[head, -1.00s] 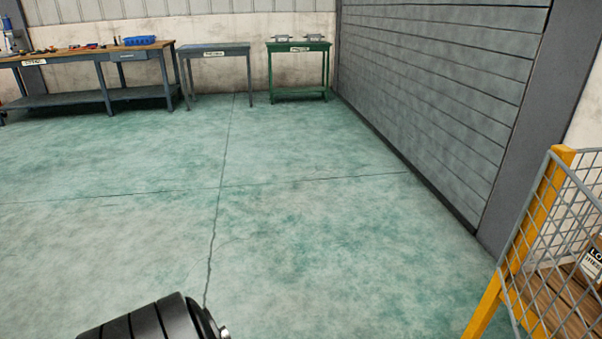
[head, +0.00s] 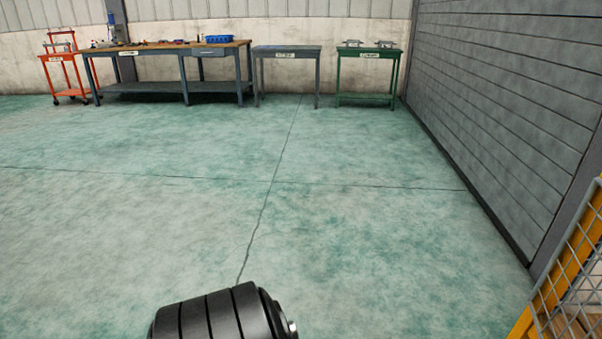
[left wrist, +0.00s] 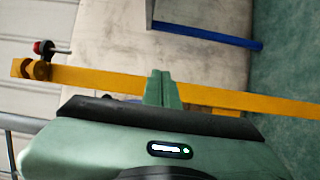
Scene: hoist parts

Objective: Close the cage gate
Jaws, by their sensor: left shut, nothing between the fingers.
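The cage (head: 577,262), with yellow posts and grey wire mesh, shows only in part at the lower right edge of the head view. I cannot make out its gate there. In the left wrist view a long yellow bar (left wrist: 100,80) crosses the picture, with a red and black knob (left wrist: 42,47) near its left end. I cannot tell whether the bar belongs to the gate. My left gripper (left wrist: 162,88) is shut and empty, its fingertips overlapping the bar in the picture. Contact cannot be told. My right gripper is out of view.
A long workbench (head: 150,52), a grey table (head: 287,52), a green table (head: 369,62) and an orange cart (head: 62,72) stand along the back wall. A grey slatted shutter (head: 500,110) is at the right. The green floor (head: 200,220) between is clear.

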